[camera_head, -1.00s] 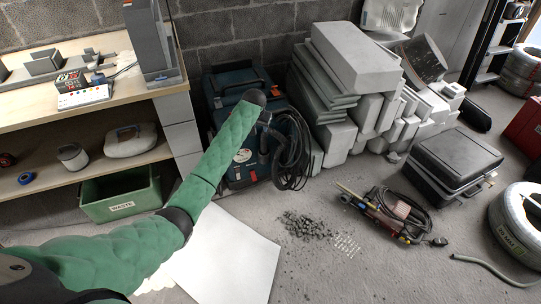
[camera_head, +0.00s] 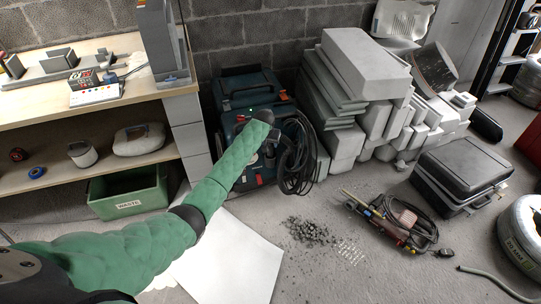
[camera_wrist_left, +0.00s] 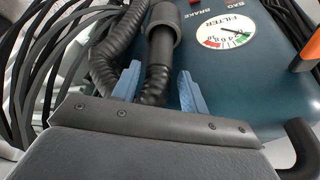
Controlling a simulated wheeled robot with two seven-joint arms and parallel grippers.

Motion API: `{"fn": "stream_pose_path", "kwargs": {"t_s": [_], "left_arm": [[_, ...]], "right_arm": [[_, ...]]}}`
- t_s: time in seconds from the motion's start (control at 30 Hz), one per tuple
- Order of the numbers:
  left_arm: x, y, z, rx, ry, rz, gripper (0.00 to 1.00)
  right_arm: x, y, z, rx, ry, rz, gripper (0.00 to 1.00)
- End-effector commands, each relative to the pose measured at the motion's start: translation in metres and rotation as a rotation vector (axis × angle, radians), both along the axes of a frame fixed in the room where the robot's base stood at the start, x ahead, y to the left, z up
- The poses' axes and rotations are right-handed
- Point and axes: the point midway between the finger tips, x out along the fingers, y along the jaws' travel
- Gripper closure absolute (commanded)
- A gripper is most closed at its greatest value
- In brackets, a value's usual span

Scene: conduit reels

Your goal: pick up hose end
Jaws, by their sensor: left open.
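A teal and black vacuum machine (camera_head: 248,88) stands on the floor against the block wall. In the left wrist view its teal body (camera_wrist_left: 250,75) carries a round filter gauge. A ribbed black hose (camera_wrist_left: 154,84) with a wider smooth cuff (camera_wrist_left: 162,40) runs along the machine. My left gripper (camera_wrist_left: 158,76) is open, its blue fingers on either side of the ribbed hose just below the cuff. I cannot tell whether they touch it. In the head view my green left arm reaches over the machine and its forearm end hides part of it. My right gripper is not in view.
Black coiled hose or cable (camera_head: 298,155) hangs at the machine's right side. Grey blocks (camera_head: 365,65) are stacked to the right. A bench (camera_head: 110,100) and a green waste bin (camera_head: 128,196) stand left. A power tool (camera_head: 395,222), rubble (camera_head: 308,232) and a black case (camera_head: 462,168) lie on the floor.

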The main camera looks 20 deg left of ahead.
Motion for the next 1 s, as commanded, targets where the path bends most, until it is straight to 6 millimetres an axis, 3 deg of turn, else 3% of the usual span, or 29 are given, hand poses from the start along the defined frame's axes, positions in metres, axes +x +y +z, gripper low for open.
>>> {"fn": "stream_pose_path", "kwargs": {"t_s": [0.23,0.57,0.73,1.0], "left_arm": [[0.013,0.0,-0.03,0.0,0.002,0.0,0.56],[0.015,0.0,-0.035,0.0,0.0,-0.001,0.56],[0.015,0.0,-0.035,0.0,0.0,0.0,0.87],[0.015,0.0,-0.034,0.0,0.0,0.0,0.87]], "right_arm": [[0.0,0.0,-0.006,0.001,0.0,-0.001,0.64],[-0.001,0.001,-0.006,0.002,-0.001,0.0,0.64],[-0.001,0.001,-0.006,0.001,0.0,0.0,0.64],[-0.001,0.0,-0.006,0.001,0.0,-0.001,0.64]]}}
